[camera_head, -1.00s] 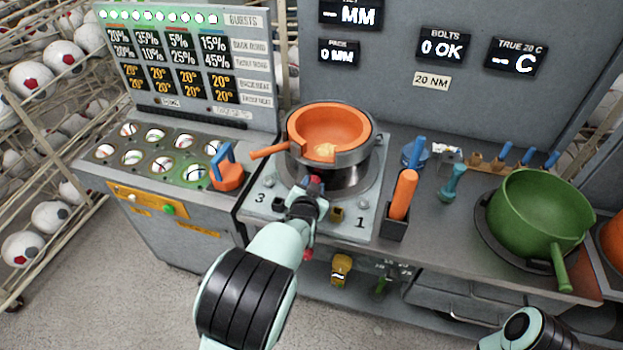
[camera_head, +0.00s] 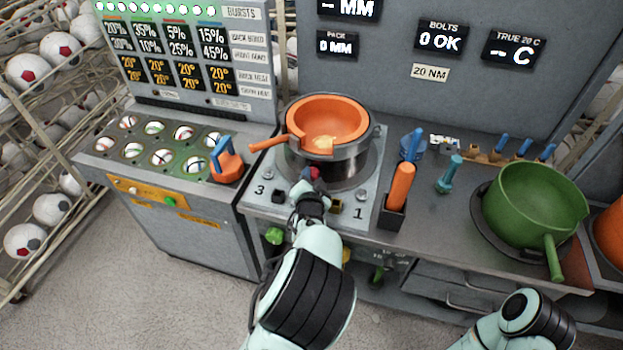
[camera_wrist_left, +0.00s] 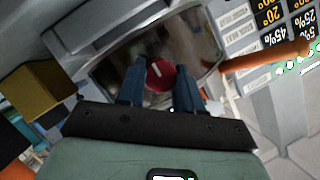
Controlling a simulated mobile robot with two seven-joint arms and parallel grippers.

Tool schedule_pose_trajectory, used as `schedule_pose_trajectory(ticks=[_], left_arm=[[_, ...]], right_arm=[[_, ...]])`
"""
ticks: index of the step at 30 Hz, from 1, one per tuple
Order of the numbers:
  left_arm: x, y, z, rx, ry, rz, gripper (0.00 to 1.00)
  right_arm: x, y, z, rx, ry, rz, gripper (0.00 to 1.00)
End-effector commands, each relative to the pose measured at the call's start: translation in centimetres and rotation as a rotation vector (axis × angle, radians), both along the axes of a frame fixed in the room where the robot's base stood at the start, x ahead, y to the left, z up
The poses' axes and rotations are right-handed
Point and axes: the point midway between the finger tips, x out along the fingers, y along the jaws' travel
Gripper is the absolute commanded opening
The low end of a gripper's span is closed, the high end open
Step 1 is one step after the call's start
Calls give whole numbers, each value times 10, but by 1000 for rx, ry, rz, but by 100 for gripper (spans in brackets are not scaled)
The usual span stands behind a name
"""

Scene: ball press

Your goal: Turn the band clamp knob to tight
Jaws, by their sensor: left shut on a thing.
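The band clamp knob (camera_wrist_left: 160,75) is a round red knob with a white line across its face. It sits between the two blue fingers of my left gripper (camera_wrist_left: 158,88) in the left wrist view, and the gripper is shut on it. In the head view the left gripper (camera_head: 308,180) is at the front of the grey metal band (camera_head: 346,160) around the orange bowl (camera_head: 330,115). There the knob shows only as a small red patch. My right gripper is not in view; only part of the right arm shows at the lower right.
A plate (camera_head: 262,205) marked 3 and 1 lies under the band. An orange-handled tool (camera_head: 402,185) stands in a black holder right of my left gripper. A green pot (camera_head: 538,205) is further right. An orange tool with a blue handle (camera_head: 226,165) is at left.

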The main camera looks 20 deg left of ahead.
Motion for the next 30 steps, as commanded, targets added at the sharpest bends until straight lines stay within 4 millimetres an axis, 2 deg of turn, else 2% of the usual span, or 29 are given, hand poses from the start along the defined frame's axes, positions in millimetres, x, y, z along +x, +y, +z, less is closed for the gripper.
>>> schedule_pose_trajectory(ticks=[3,4,6,15,19,23,30], left_arm=[[2,0,4,3,-10,-2,5],[2,0,4,3,-10,-2,42],[2,0,3,1,-9,-2,61],[0,0,1,0,-3,-1,61],[-10,-3,4,-1,-3,-2,61],[-31,-9,10,-3,-1,-3,61],[-79,-20,27,-3,-4,-5,61]], right_arm=[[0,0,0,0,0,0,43],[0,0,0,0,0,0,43],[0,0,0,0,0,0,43],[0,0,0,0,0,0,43],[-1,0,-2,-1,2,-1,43],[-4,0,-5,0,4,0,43],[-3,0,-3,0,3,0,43]])
